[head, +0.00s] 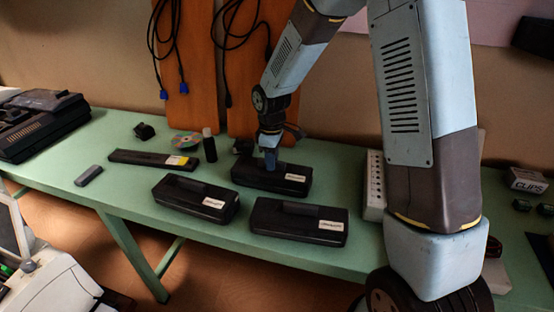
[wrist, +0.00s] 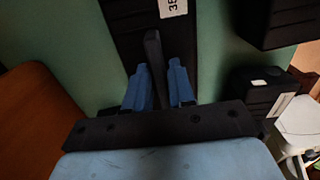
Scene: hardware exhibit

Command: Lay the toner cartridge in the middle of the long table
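Three similar black boxes, each with a raised grip bar and a white label, rest on the long green table (head: 113,139): the back box (head: 298,178), the front left box (head: 196,197) and the front right box (head: 300,221). A long flat black piece with a yellow label (head: 142,158) lies further left. I cannot tell for certain which of these is the toner cartridge. My gripper (head: 271,163) is down at the back box. In the wrist view its blue fingers (wrist: 158,85) stand either side of the grip bar (wrist: 153,50). Whether they press on it is unclear.
A black bottle (head: 209,145) and a disc (head: 186,140) stand behind the boxes. A dark machine (head: 40,123) sits at the far left, with a small grey block (head: 88,175) nearer. A pale multi-socket unit (head: 374,187) is right of the boxes. Bare tabletop shows toward the left.

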